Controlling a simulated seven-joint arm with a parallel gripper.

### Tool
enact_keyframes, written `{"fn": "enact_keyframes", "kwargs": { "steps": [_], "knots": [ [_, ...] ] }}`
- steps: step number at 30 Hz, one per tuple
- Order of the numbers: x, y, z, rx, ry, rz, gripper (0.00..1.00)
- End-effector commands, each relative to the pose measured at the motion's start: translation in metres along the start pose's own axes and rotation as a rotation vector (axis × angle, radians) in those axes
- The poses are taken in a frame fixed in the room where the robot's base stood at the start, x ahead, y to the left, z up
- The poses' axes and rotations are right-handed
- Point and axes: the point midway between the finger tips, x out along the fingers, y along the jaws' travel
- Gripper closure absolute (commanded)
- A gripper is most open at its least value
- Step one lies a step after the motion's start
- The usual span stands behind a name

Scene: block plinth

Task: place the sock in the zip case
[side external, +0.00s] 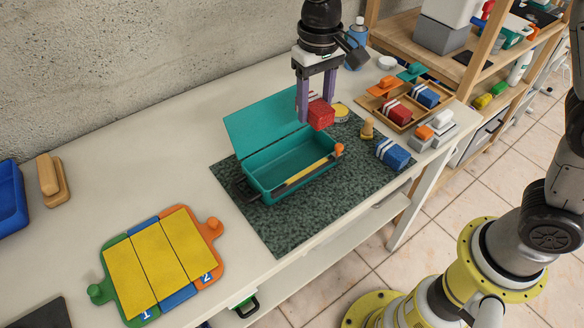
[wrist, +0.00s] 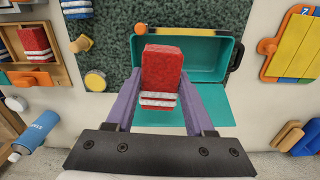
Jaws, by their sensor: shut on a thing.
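A folded red sock with white stripes (side external: 321,115) is held between the purple fingers of my gripper (side external: 316,106). It also shows in the wrist view (wrist: 162,72), squeezed between the fingers. The teal zip case (side external: 262,186) stands on a dark green mat with its lid (side external: 262,122) tilted open at the back. The case looks empty inside. A yellow strip with an orange knob (side external: 339,150) runs along its front edge. The sock is in the air near the case's right end. In the wrist view the case (wrist: 233,60) lies behind and right of the sock.
A blue striped sock (side external: 392,154) and a wooden peg (side external: 367,130) are on the mat (side external: 290,232) to the right. A wooden tray (side external: 372,104) behind holds more striped socks. A yellow-panelled board (side external: 150,262) lies at the left.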

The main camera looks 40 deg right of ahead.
Motion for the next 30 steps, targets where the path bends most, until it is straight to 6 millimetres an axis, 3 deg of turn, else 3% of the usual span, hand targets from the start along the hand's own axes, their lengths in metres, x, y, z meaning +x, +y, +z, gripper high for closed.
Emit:
{"fn": "enact_keyframes", "kwargs": {
  "steps": [3,7,15,30],
  "knots": [
    [0.025,-0.025,-0.014,-0.036,-0.005,0.002,0.99],
    [0.048,-0.039,-0.015,-0.063,-0.003,0.002,0.99],
    [0.086,-0.044,-0.01,-0.078,-0.004,0.002,0.99],
    [0.137,-0.044,-0.011,-0.077,-0.001,0.0,0.99]
  ]
}}
